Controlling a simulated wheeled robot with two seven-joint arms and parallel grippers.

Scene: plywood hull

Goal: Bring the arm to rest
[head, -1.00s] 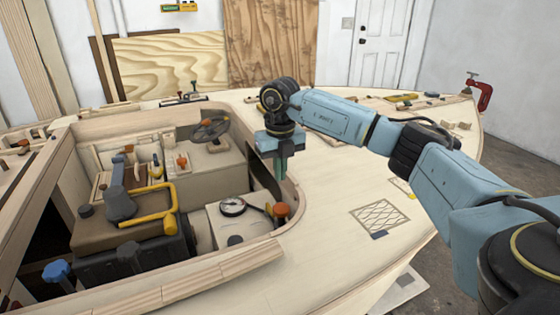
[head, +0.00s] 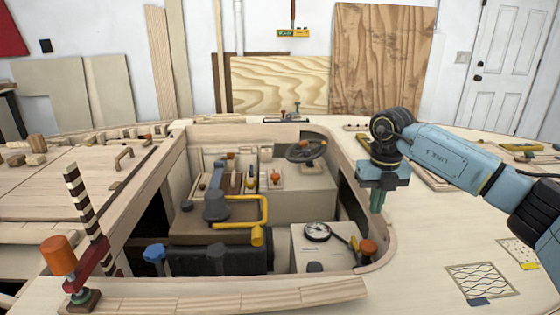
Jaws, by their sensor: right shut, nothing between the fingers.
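My right arm comes in from the right in the head view. Its gripper (head: 377,200) points down above the deck, just right of the cockpit opening's rim. The green fingers are shut with nothing between them. The fingertips are close to the rim; I cannot tell whether they touch it. My left gripper does not show.
The plywood hull's cockpit (head: 285,190) holds a steering wheel (head: 306,151), a yellow handle (head: 262,222), a round gauge (head: 317,232) and an orange-capped knob (head: 368,248). An orange-topped clamp (head: 60,256) stands at left. The deck (head: 415,255) right of the cockpit is mostly clear.

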